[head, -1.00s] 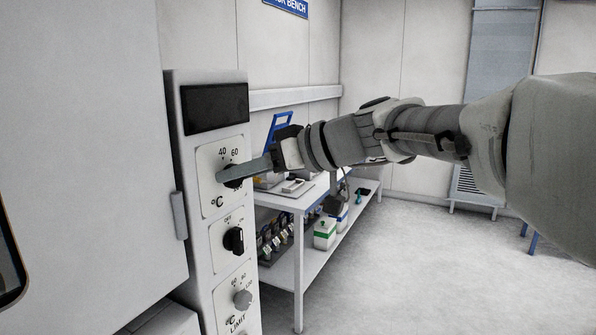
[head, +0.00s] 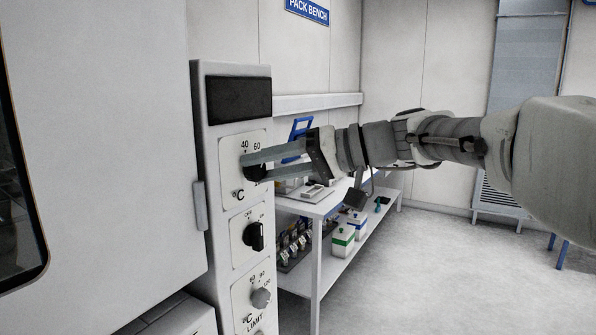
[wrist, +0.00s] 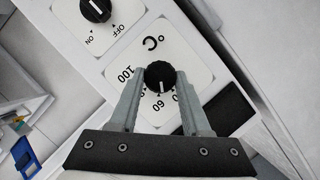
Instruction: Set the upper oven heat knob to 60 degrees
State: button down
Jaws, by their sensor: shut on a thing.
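The upper oven heat knob (head: 257,172) is a black ribbed dial on a white plate (head: 228,186) marked 40, 60 and °C. In the wrist view the knob (wrist: 160,76) sits between the two fingers of my gripper (wrist: 159,84), which is shut on it. Its white mark points down in that picture, toward the printed 60. The 100 is also readable there; part of the scale is hidden by the fingers. In the head view my gripper (head: 262,164) covers part of the knob and scale.
Below are a black on/off knob (head: 255,236) and a grey limit knob (head: 261,298). A dark display (head: 239,99) is above. The oven door (head: 100,140) with its handle (head: 200,206) stands left. A white bench (head: 330,204) stands behind; the floor at right is clear.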

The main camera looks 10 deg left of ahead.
jog(key=shift+m+g+y, duration=0.3)
jog(key=shift+m, duration=0.4)
jog(key=shift+c, duration=1.8)
grip_release()
jog(key=shift+d, duration=0.15)
jog(key=w+b+v, duration=0.1)
jog(key=v, duration=1.6)
jog(key=shift+s, duration=0.4)
